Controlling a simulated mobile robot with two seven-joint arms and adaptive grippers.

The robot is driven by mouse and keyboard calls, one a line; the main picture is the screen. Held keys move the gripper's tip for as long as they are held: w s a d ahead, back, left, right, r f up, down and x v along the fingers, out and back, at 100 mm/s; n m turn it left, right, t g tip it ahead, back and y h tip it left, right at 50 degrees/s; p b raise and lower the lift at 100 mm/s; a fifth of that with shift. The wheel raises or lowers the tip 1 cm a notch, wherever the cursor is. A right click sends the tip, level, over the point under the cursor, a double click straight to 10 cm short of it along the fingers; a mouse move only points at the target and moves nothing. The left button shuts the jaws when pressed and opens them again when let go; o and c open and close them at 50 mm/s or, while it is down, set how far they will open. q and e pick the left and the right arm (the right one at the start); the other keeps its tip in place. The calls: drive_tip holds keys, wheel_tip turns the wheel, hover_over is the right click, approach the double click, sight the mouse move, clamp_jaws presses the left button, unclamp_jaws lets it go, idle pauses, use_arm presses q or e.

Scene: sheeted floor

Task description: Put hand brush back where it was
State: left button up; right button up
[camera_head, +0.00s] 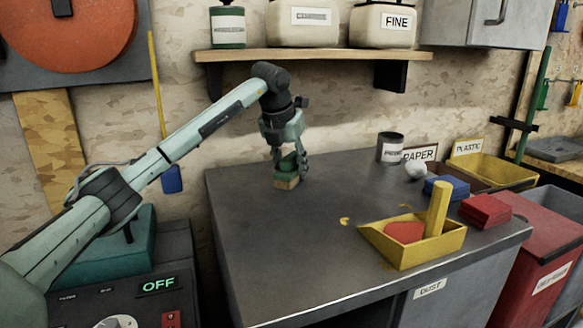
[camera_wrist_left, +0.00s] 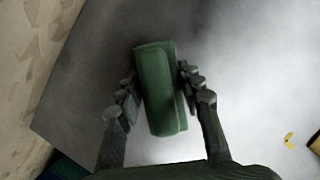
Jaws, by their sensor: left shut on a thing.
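The hand brush (camera_head: 287,181) has a green back and a tan lower part. It is at the back left of the grey workbench top (camera_head: 320,240). My left gripper (camera_head: 290,164) points down from above and is shut on the brush, one finger on each side. In the left wrist view the brush's green back (camera_wrist_left: 160,88) lies lengthwise between the fingers. I cannot tell whether its underside touches the bench. My right gripper is not in view.
A yellow dustpan (camera_head: 443,251) with a red patch inside stands at the bench's front right. Behind it are red (camera_head: 486,210) and blue blocks, a dark can (camera_head: 390,148) and labelled bins. A wooden shelf (camera_head: 310,56) hangs above.

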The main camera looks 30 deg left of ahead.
sight(289, 156)
use_arm(q)
drive_tip(key=shift+f, duration=0.15)
drive_tip(key=o, duration=0.8)
drive_tip(key=shift+o, duration=1.4)
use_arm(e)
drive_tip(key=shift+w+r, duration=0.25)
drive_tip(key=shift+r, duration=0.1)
use_arm(q)
drive_tip(key=shift+r, duration=0.2)
drive_tip(key=shift+s+r, duration=0.15)
drive_tip(key=shift+r, duration=0.15)
drive_tip(key=v, duration=0.6)
drive_tip(key=shift+r+b, duration=0.1)
drive_tip(key=shift+b, duration=0.2)
drive_tip(key=shift+s+r, duration=0.15)
drive_tip(key=shift+r, duration=0.1)
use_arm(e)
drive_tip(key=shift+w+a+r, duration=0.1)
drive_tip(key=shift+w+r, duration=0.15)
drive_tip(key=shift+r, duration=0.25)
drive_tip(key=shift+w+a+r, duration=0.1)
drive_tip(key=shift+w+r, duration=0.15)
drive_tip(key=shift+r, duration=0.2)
